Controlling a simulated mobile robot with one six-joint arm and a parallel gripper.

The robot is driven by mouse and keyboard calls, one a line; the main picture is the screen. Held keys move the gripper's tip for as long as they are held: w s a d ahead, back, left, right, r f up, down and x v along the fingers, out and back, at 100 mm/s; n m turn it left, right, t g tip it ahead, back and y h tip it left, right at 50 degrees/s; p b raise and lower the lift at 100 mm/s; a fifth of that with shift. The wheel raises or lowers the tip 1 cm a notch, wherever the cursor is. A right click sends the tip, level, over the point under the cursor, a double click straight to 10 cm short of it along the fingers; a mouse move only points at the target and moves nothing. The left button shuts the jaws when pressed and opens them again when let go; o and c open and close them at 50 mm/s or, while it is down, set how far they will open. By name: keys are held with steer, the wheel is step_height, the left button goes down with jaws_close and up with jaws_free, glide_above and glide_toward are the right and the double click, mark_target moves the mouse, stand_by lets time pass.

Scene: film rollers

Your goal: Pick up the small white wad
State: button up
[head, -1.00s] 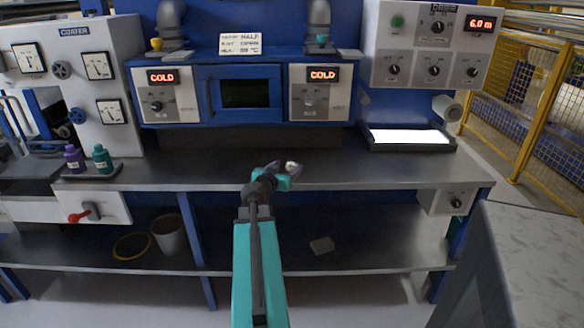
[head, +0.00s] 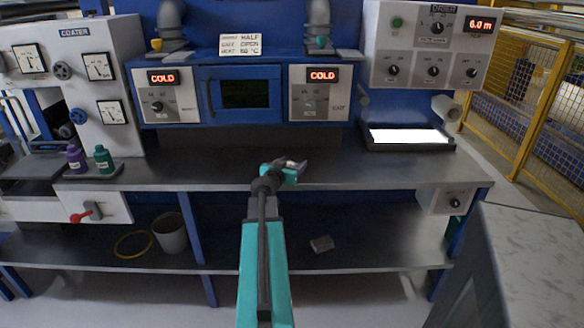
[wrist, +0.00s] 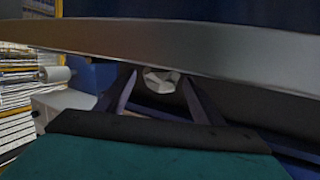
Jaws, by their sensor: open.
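The small white wad (wrist: 161,80) is a crumpled, faceted lump. In the wrist view it shows between the two dark fingers of my gripper (wrist: 159,90), near their tips. The fingers are open, with gaps on both sides of the wad. In the head view my gripper (head: 296,167) is over the front part of the grey bench top (head: 390,172). The wad (head: 290,163) shows there only as a small pale spot, partly hidden by the gripper. I cannot tell whether a finger touches it.
A blue oven (head: 240,92) with two COLD displays stands behind the bench. A lit panel (head: 408,136) lies at the right. Purple (head: 75,158) and teal (head: 103,158) bottles stand at the left.

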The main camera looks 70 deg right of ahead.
mark_target(292, 161)
steer(key=c, duration=1)
steer(key=shift+c, duration=0.2)
steer(key=shift+r, duration=0.15)
steer(key=shift+r, duration=1.55)
steer(key=a, duration=0.2)
steer(key=a+b, duration=0.1)
steer(key=a, duration=0.2)
steer(key=a+b, duration=0.1)
steer(key=a, duration=0.2)
steer(key=shift+s+a+r, duration=0.15)
steer(key=shift+s+r, duration=0.1)
steer(key=shift+r, duration=0.1)
steer(key=shift+b, duration=0.9)
steer(key=shift+c, duration=0.2)
steer(key=b, duration=0.5)
steer(key=shift+a, duration=0.25)
steer(key=a+b, duration=0.1)
steer(key=b, duration=0.5)
steer(key=shift+a, duration=0.2)
